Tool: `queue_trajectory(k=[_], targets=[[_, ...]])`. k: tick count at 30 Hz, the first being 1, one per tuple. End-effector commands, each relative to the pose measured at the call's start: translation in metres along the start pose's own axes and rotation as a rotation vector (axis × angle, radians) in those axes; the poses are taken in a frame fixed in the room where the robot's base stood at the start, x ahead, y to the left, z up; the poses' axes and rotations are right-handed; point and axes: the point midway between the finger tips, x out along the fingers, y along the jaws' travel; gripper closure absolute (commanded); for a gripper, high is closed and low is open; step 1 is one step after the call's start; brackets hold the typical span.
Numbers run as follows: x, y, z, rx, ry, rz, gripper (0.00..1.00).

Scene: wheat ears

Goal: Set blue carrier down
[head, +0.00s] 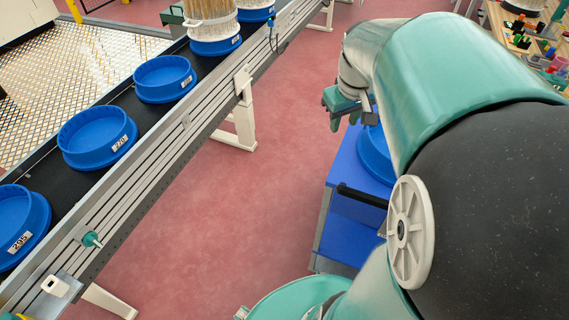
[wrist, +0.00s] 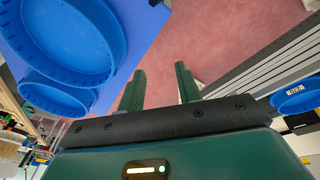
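My gripper (head: 351,122) hangs beside the blue cart, near its upper left edge in the head view. In the wrist view its two green fingers (wrist: 160,70) stand apart with only red floor between them. A round blue carrier (head: 374,155) sits on the cart, partly hidden by my arm. The wrist view shows a large blue carrier (wrist: 62,40) at the left and a second blue one (wrist: 55,97) below it. Both are apart from the fingers. More blue carriers (head: 97,137) with number labels sit in a row on the conveyor.
The blue cart (head: 352,232) has a black handle. The conveyor (head: 165,155) has a metal side rail and runs along the left. A bundle of wheat stalks (head: 208,18) stands in a far carrier. A wooden table (head: 520,45) is at the upper right. Red floor (head: 250,205) lies open between.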

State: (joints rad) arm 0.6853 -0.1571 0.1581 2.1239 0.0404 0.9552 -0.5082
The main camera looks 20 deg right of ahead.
Motion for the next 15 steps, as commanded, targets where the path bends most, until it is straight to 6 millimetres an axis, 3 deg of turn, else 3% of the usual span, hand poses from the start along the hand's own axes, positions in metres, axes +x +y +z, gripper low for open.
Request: queue_trajectory(k=[1,6,12,15], targets=[[-0.013,-0.027,0.002,-0.018,0.029,0.011,0.66],[-0.042,-0.098,0.023,-0.022,0.126,0.012,0.66],[-0.061,-0.163,0.062,-0.022,0.24,-0.046,0.66],[-0.065,-0.18,0.077,-0.019,0.276,-0.079,0.66]])
